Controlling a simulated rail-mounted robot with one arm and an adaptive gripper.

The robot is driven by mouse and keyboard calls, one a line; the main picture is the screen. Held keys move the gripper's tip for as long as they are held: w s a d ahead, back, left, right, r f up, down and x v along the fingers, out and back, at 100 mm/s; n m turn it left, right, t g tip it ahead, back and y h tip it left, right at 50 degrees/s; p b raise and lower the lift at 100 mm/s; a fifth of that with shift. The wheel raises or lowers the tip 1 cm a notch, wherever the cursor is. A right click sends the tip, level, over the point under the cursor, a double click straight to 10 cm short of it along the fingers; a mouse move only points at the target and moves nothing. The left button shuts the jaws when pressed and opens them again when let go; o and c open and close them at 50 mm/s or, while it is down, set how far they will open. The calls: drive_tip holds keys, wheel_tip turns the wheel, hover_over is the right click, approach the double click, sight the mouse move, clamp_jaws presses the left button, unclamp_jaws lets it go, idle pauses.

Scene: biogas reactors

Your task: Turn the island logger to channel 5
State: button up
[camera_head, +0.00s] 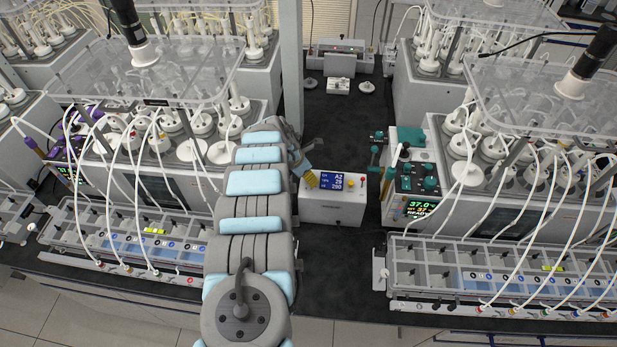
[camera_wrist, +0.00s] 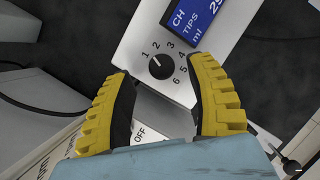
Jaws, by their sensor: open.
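The island logger (camera_head: 333,207) is a white box on the dark bench between the two reactors, with a lit blue display (camera_head: 338,181). In the wrist view its black round knob (camera_wrist: 161,66) is ringed by numbers 1 to 6. The small white mark on the knob appears to point to the upper left, toward 1. My gripper (camera_wrist: 162,72) is open, its yellow ribbed fingers on either side of the knob in the picture; I cannot tell whether they touch it. In the head view my yellow fingertips (camera_head: 311,179) are at the logger's left side, and the knob is hidden.
A reactor control block (camera_head: 415,185) with teal knobs stands right of the logger. Clear-walled tube racks line the bench front at left (camera_head: 120,245) and right (camera_head: 490,275). A white device (camera_head: 340,62) stands at the back. The dark bench before the logger is clear.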

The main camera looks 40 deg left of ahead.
drive_tip(key=shift+w+f, duration=0.15)
drive_tip(key=shift+f, duration=0.25)
drive_tip(key=shift+w+d+f, duration=0.15)
drive_tip(key=shift+d+f, duration=0.05)
drive_tip(key=shift+f, duration=0.25)
clamp_jaws()
